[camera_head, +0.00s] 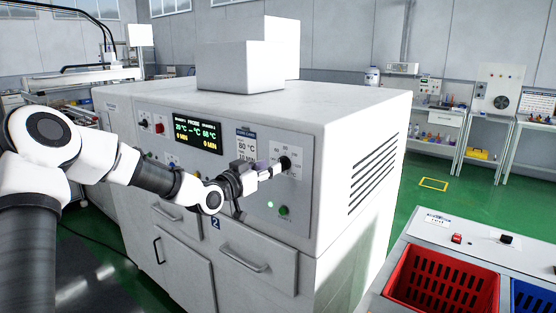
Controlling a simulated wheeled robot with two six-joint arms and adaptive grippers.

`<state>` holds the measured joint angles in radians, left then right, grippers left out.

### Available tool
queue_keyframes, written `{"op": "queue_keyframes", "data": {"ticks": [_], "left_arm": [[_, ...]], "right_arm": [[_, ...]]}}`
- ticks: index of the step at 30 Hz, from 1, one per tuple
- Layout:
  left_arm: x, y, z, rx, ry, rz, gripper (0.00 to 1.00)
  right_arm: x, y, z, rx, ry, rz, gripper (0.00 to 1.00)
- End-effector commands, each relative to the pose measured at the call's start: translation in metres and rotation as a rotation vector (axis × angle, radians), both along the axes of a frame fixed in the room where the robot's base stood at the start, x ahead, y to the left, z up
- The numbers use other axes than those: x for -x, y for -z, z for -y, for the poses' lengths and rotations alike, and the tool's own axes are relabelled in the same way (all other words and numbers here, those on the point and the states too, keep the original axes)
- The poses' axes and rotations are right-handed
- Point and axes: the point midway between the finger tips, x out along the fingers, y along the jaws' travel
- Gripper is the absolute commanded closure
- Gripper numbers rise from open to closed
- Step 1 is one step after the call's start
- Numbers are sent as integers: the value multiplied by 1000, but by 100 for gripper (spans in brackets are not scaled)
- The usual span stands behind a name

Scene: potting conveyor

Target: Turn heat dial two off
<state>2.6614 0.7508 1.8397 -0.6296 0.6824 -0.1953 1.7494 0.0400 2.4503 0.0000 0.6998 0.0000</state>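Heat dial two is a small black knob (286,162) on the right part of the front panel of a white oven-like cabinet (330,110). Temperature marks surround it, and a sign reading 80 °C (246,141) is just left of it. My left gripper (279,169) reaches in from the left, with its pale fingertips at the dial, partly covering its lower left side. Whether the fingers are closed on the dial is too small to tell. My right gripper is not in view.
A lit display (196,132) and a green button (283,211) are on the panel. A drawer handle (244,260) sticks out below. A red crate (442,280) stands in a bench at the lower right.

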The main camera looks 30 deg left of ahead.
Motion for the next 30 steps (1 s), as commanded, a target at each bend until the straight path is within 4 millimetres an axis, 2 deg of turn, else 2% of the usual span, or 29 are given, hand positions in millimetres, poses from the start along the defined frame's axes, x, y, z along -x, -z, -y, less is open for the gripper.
{"op": "queue_keyframes", "data": {"ticks": [3,6,15,17,18,19,30], "left_arm": [[-24,-2,3,-5,1,-3,60],[-37,-1,4,-3,1,-3,60],[-42,1,4,2,2,-1,60],[-42,1,4,2,1,-1,82],[-42,1,4,1,1,-1,96],[-42,1,4,1,1,-1,100],[-42,1,4,16,1,-2,100]], "right_arm": [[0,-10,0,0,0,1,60],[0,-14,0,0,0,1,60],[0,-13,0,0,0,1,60],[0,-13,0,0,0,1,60],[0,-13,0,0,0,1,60],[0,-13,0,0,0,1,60],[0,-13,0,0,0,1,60]]}}
